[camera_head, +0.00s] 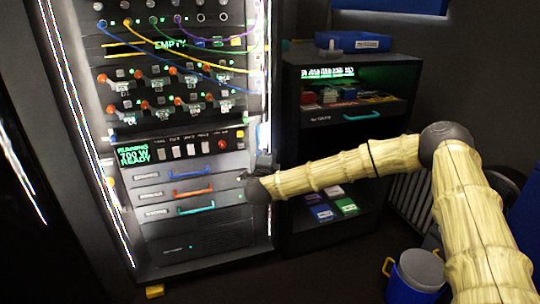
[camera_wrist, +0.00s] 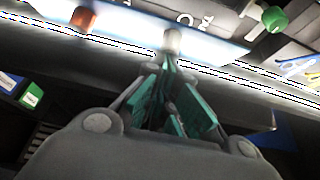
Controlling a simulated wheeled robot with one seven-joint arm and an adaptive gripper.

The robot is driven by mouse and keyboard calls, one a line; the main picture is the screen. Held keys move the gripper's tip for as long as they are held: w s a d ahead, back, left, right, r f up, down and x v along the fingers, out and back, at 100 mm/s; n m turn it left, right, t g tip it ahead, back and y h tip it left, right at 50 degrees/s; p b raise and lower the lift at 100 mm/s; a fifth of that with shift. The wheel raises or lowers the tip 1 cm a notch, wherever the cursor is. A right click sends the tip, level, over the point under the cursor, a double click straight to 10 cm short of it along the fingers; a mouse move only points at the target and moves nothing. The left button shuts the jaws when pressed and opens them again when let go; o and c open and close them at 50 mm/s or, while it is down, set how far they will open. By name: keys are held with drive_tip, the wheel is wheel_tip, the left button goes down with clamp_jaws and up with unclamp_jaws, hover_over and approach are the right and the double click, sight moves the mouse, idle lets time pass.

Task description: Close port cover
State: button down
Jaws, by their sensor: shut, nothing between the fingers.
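My gripper (camera_wrist: 170,68) is shut and empty in the wrist view, with its teal finger pads together. Its tips lie right by a pale rounded knob (camera_wrist: 172,41) in front of a bright bluish-white panel (camera_wrist: 130,28); I cannot tell whether they touch. In the head view my gripper (camera_head: 246,177) is small and dark, at the right edge of the equipment rack (camera_head: 205,243), level with its drawers. No port cover can be made out for certain; the bright panel may be part of it.
The rack has drawers with blue (camera_head: 191,171), orange (camera_head: 192,191) and teal (camera_head: 196,207) handles. Coloured cables cross its upper part. A dark shelf unit (camera_head: 390,70) stands to the right. A blue and white bucket (camera_head: 415,275) stands on the floor.

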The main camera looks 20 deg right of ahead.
sight(260, 153)
drive_tip(key=shift+w+a+m+g+h+p, duration=0.25)
drive_tip(key=shift+w+a+h+p, duration=0.2)
drive_tip(key=shift+a, duration=0.25)
drive_tip(key=shift+w+a+m+g+h+p, duration=0.15)
drive_tip(key=shift+w+a+m+h+p, duration=0.25)
drive_tip(key=shift+a, duration=0.3)
